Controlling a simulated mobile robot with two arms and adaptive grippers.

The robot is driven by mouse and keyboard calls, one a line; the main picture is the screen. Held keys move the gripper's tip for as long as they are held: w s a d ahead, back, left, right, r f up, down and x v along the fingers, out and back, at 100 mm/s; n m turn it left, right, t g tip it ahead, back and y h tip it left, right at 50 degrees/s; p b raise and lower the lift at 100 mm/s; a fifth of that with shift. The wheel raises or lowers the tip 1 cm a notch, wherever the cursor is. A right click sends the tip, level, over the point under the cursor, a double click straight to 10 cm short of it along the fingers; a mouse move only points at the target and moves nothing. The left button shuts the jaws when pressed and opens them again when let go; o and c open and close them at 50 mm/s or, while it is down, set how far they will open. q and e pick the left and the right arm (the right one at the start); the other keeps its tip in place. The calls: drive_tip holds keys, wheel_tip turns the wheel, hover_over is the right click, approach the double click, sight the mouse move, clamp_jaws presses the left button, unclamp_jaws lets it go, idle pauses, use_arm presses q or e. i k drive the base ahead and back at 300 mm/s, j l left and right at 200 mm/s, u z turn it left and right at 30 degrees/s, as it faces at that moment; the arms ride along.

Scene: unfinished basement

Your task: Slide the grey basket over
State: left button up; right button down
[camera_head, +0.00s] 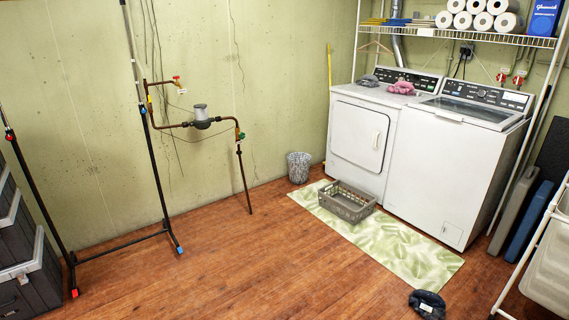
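The grey basket (347,201) is a low rectangular laundry basket with slotted sides. It sits upright on the pale green leaf-patterned mat (405,252), near the mat's far end and just in front of the white dryer (362,142). It looks empty from here. Neither of my grippers shows in the head view, so nothing of mine is seen touching the basket.
A white washer (458,160) stands right of the dryer. A patterned bin (299,167) stands by the wall, left of the basket. A dark item (427,304) lies on the floor at front right. Black storage boxes (25,275) stand at left. The middle wooden floor is clear.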

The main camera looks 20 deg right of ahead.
sight(349, 210)
drive_tip(key=i+l+z, duration=0.45)
drive_tip(key=i, duration=0.5)
drive_tip(key=i+z, duration=0.4)
drive_tip(key=i, duration=0.6)
